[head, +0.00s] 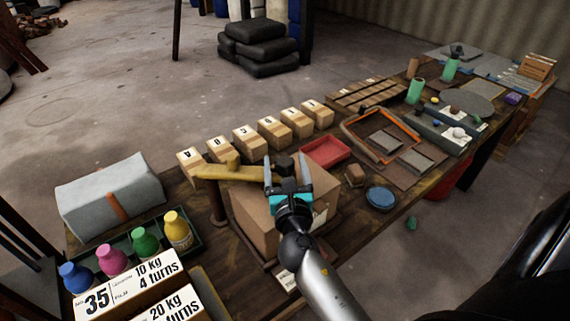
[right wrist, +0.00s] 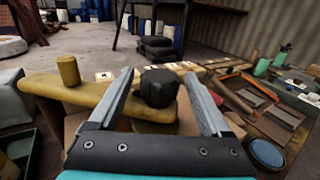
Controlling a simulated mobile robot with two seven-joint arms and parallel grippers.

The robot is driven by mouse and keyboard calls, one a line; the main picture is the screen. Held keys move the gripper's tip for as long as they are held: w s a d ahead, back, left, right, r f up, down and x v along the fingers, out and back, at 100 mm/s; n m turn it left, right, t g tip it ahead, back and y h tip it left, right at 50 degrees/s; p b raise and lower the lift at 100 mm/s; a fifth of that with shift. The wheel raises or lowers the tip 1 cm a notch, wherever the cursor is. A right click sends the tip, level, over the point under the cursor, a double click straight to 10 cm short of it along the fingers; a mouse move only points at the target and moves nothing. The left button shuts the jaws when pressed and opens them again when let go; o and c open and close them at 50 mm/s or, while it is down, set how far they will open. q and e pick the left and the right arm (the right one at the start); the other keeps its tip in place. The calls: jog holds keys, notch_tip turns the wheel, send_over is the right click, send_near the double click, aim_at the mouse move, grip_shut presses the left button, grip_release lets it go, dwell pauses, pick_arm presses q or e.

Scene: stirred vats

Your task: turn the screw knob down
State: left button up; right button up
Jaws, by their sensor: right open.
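The dark, faceted screw knob (head: 284,163) stands at the right end of a yellow bar (head: 240,173) above a cardboard box (head: 250,212). My right gripper (head: 286,172) is open, its fingers pointing at the knob. In the right wrist view the knob (right wrist: 159,88) shows between the two fingers of the gripper (right wrist: 158,76), with a gap on each side. Whether it is fully within the jaws in depth, I cannot tell. The yellow bar (right wrist: 75,91) also shows there, with a short upright peg. My gripper partly hides the box. My left gripper is not in view.
Labelled blocks (head: 246,142) stand in a row behind the bar. A red tray (head: 325,152) and a blue round dish (head: 381,197) lie to the right. Signs (head: 128,287) reading "10 kg 4 turns" and "20 kg turns", and coloured bottles (head: 178,229), are at front left.

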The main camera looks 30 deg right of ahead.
jog(key=shift+s, duration=0.1)
jog(key=b+v, duration=0.2)
jog(key=v, duration=1.3)
dwell(0.3)
